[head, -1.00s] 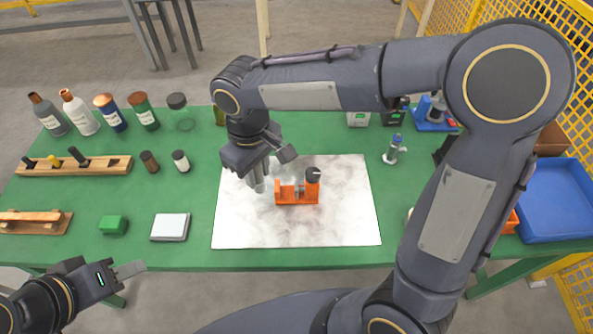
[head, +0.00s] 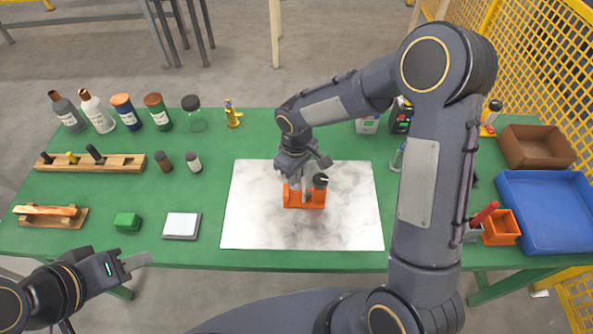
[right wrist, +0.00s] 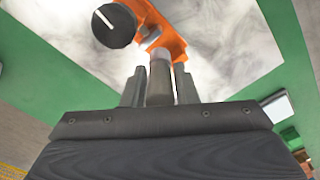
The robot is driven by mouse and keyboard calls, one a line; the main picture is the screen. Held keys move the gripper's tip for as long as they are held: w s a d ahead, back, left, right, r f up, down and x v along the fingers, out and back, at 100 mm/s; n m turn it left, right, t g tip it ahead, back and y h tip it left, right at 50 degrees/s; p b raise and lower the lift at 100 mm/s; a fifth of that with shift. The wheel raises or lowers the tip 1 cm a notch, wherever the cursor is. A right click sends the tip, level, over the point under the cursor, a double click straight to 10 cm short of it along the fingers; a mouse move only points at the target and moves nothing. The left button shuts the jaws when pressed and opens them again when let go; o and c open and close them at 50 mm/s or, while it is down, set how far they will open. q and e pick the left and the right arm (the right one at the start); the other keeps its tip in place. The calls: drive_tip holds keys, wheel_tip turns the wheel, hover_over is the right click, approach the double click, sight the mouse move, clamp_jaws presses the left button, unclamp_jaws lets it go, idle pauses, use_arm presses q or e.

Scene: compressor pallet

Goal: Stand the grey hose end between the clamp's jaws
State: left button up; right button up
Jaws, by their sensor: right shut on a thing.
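The orange clamp (head: 304,199) with a black knob (head: 320,181) sits on the white marbled mat. My right gripper (head: 298,184) is right at the clamp in the head view and covers part of it. In the right wrist view, its two fingers (right wrist: 160,88) are shut on the upright grey hose end (right wrist: 160,75). The hose end is close to the orange clamp (right wrist: 172,42) there; whether it is between the jaws I cannot tell. My left gripper (head: 137,261) is off the table's front left edge, apart from everything; its opening is unclear.
The white mat (head: 250,225) is bare around the clamp. A white scale-like pad (head: 181,226), a green block (head: 127,221) and wooden racks (head: 90,164) lie to the left. Bottles (head: 122,110) stand at the back left. A blue tray (head: 548,215) and brown bin (head: 537,147) are at the right.

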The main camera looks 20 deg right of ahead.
drive_tip(key=shift+f+b, duration=0.65)
drive_tip(key=shift+b, duration=0.05)
drive_tip(key=o, duration=1)
